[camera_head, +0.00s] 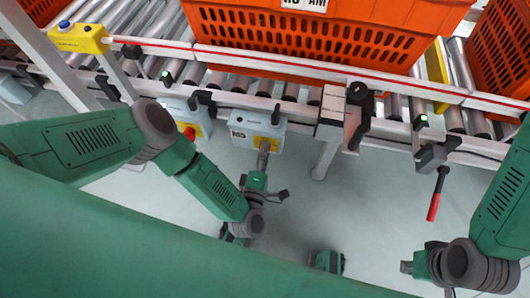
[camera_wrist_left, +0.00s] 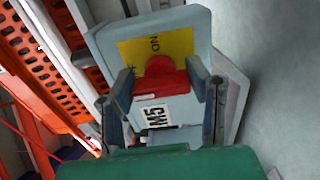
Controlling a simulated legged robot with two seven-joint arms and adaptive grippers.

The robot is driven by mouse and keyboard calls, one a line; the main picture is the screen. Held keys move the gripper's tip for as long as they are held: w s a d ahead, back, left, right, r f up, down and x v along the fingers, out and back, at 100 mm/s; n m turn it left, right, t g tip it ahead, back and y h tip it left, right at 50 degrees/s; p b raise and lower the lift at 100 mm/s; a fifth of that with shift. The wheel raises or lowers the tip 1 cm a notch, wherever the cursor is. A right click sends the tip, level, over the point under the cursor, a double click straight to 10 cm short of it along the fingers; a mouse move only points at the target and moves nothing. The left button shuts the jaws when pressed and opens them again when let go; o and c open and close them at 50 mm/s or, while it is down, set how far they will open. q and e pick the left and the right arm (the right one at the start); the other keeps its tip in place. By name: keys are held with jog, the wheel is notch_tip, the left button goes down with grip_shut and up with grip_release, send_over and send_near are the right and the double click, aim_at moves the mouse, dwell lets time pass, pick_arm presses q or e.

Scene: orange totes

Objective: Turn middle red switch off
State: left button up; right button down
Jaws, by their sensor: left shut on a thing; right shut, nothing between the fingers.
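A grey switch box (camera_head: 240,131) labelled M5 with a yellow plate hangs below the conveyor, between another box and a red-tipped lever. In the left wrist view its red switch (camera_wrist_left: 162,77) sits on the yellow plate, under the word ON. My left gripper (camera_head: 263,150) is at the front of this box and covers the switch in the head view. Its two fingers (camera_wrist_left: 162,85) stand on either side of the red switch, shut on it. My right gripper (camera_head: 407,267) is at the lower right, shut and empty, away from the switches.
A similar box (camera_head: 197,125) with a red knob (camera_head: 189,133) is to the left. A black lever with a red grip (camera_head: 433,207) hangs at right. Orange totes (camera_head: 330,40) sit on the roller conveyor, and a support leg (camera_head: 326,150) stands right of the M5 box.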

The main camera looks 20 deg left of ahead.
pick_arm(q)
jog(key=shift+s+a+f, duration=0.1)
jog(key=shift+a+f, duration=0.1)
jog(key=o, duration=1.2)
jog(key=shift+r, duration=0.1)
